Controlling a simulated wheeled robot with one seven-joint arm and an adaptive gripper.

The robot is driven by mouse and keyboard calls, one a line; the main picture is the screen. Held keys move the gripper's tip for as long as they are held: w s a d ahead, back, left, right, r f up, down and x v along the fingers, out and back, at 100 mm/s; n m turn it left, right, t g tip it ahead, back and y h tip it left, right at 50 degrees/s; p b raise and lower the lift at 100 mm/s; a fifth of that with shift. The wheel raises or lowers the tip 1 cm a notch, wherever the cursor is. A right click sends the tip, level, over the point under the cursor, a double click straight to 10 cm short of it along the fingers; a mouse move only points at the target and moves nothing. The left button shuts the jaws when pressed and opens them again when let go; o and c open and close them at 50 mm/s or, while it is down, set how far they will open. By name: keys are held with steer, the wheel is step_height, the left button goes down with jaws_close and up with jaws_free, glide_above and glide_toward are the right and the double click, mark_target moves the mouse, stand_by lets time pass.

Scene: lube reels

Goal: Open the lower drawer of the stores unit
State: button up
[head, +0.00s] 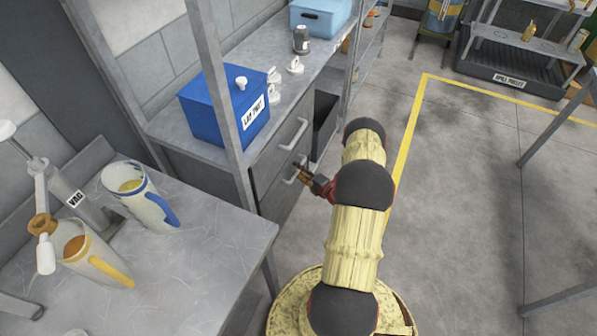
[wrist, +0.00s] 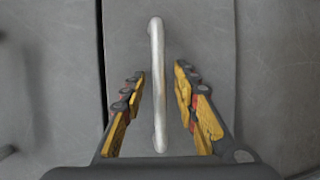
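The stores unit has two grey drawers under its worktop in the head view. The upper drawer's bar handle (head: 294,133) is clear of my gripper. The lower drawer (head: 270,193) looks closed, and my gripper (head: 302,172) is at its handle (head: 290,181), partly covering it. In the wrist view the pale bar handle (wrist: 157,90) runs upright between the two yellow-and-black fingers of my gripper (wrist: 160,75). The fingers are apart, with a gap on each side of the bar. The grey drawer front (wrist: 195,35) lies behind it.
A blue lidded box (head: 215,110) stands on the unit's worktop, with small white parts beside it. A dark bin (head: 325,125) sits beyond the drawers. A bench (head: 190,270) with jugs is at the near left. The floor (head: 450,220) right of my arm is open.

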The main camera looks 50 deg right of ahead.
steer(key=shift+w, duration=0.2)
steer(key=shift+c, duration=0.7)
jaws_close()
